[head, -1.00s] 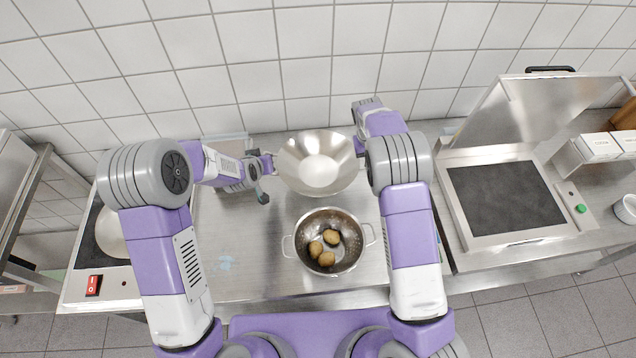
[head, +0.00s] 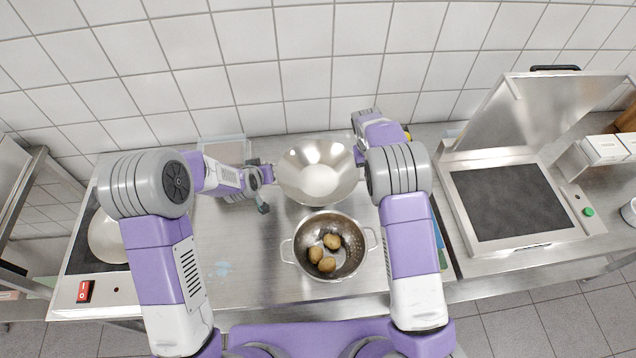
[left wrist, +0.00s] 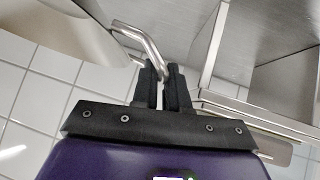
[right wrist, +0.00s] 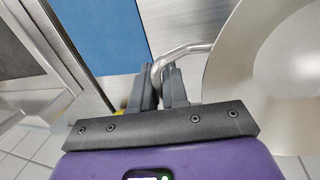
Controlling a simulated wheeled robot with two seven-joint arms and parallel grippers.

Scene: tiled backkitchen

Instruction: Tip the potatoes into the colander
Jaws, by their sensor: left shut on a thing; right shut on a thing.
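A steel colander (head: 288,254) with two side handles stands on the steel counter. Several brown potatoes (head: 327,264) lie inside it. A shiny steel bowl (head: 318,170) is just behind the colander and looks empty, its inside facing me. My left gripper (head: 262,172) is at the bowl's left side; in the left wrist view its fingers (left wrist: 163,85) are shut on the bowl's handle. My right gripper is hidden behind its arm in the head view; in the right wrist view its fingers (right wrist: 168,85) are shut on the other handle.
A hob with a pan (head: 106,238) is at the left. An open contact grill (head: 508,200) stands at the right, with white boxes (head: 604,149) beyond it. A tiled wall closes the back.

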